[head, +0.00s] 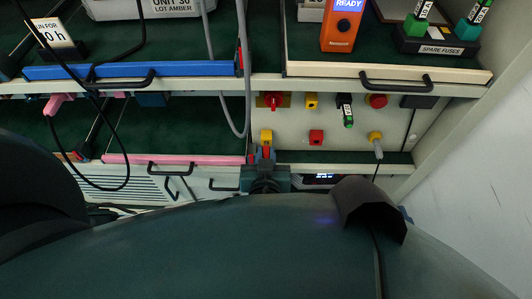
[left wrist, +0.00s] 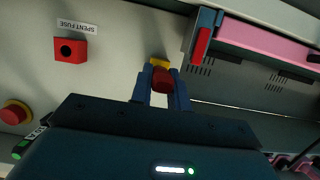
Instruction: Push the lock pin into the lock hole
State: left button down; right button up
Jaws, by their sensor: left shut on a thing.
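My left gripper (head: 266,157) is at the front panel, low in the middle of the head view. In the left wrist view its two blue fingers (left wrist: 162,90) are shut on a red piece (left wrist: 163,79), which looks like the lock pin. The red piece shows small between the fingers in the head view (head: 266,151). A yellow block (head: 266,136) on the panel is just beyond the red piece, and its edge shows past the fingertips (left wrist: 159,62). I take it for the lock hole's housing. Its hole is hidden, and I cannot tell whether the pin touches it.
A red block with a dark hole (left wrist: 70,49) sits under a SPENT FUSE label. A pink-edged tray (head: 180,160) ends close left of my gripper. Red knobs, yellow fittings and a hanging grey plug (head: 376,143) are on the panel. A black cable (head: 127,150) hangs at left.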

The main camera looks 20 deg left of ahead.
pick_arm(q)
jog(key=shift+s, duration=0.1)
dwell(0.4)
jog(key=shift+s+d, duration=0.25)
jog(key=shift+s, duration=0.6)
jog(key=shift+s+d, duration=0.25)
jog(key=shift+s, duration=0.55)
jog(key=shift+s, duration=0.1)
